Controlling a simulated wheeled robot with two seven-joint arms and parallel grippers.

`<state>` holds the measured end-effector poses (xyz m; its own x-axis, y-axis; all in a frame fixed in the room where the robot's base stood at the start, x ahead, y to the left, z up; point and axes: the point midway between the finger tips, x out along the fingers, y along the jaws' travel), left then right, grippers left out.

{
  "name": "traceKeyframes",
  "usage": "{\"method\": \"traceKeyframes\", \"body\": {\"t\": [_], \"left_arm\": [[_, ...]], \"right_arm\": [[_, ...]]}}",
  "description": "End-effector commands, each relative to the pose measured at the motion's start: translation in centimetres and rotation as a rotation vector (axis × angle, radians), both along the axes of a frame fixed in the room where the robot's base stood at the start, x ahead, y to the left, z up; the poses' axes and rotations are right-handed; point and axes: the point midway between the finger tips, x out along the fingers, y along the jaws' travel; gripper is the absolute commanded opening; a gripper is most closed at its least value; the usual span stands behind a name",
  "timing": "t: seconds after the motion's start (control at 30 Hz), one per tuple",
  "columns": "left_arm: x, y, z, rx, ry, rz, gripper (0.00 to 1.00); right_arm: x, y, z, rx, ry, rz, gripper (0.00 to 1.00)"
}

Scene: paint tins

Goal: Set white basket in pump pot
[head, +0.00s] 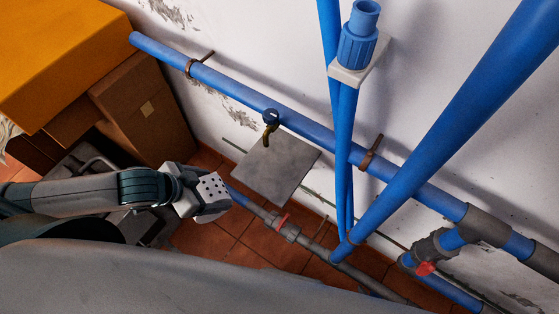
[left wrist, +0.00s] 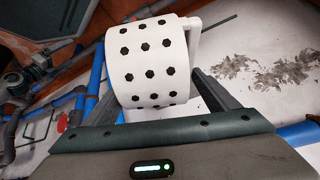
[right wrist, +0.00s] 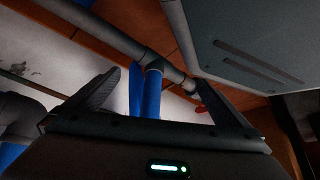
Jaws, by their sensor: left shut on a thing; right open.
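The white basket (head: 213,186) is a small white cylinder dotted with dark holes. In the left wrist view the basket (left wrist: 150,62) lies between the two fingers, with a white arm-like piece along its right side. My left gripper (head: 203,203) is shut on it and holds it up in the air above the tiled floor. My right gripper (right wrist: 158,95) is open and empty in the right wrist view; the head view does not show it. I cannot make out the pump pot for certain; a dark grey-green pump-like body (left wrist: 30,78) shows at the left wrist view's left.
Blue pipes (head: 320,135) run along the white wall and cross in front of it. A grey square plate (head: 275,170) is right of the basket. Grey pipes with a red-handled valve (head: 283,220) lie low. Brown boxes (head: 145,110) and an orange top (head: 55,50) stand upper left.

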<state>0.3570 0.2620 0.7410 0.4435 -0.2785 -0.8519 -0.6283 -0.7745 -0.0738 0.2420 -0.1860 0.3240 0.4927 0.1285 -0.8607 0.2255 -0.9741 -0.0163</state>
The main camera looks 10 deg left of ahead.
Motion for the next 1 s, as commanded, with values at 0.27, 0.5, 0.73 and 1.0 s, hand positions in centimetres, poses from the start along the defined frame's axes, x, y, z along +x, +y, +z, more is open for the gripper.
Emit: {"method": "traceKeyframes", "body": {"t": [0.27,0.5,0.73,1.0], "left_arm": [[0.2,-0.1,0.1,0.0,-0.001,0.001,0.53],[2.2,-1.4,0.3,-0.003,-0.004,0.003,0.53],[6.3,-3.9,0.4,-0.003,-0.004,0.003,0.53],[11.3,-7.1,0.4,-0.002,-0.004,0.002,0.53]], "right_arm": [[0.1,0.0,0.1,0.0,-0.001,0.0,1.0],[-1.0,-0.3,0.0,-0.008,0.029,0.001,1.0],[-4.4,-1.7,-0.9,-0.033,0.111,-0.001,1.0],[-7.9,-3.4,-1.6,-0.064,0.204,-0.003,1.0]]}}
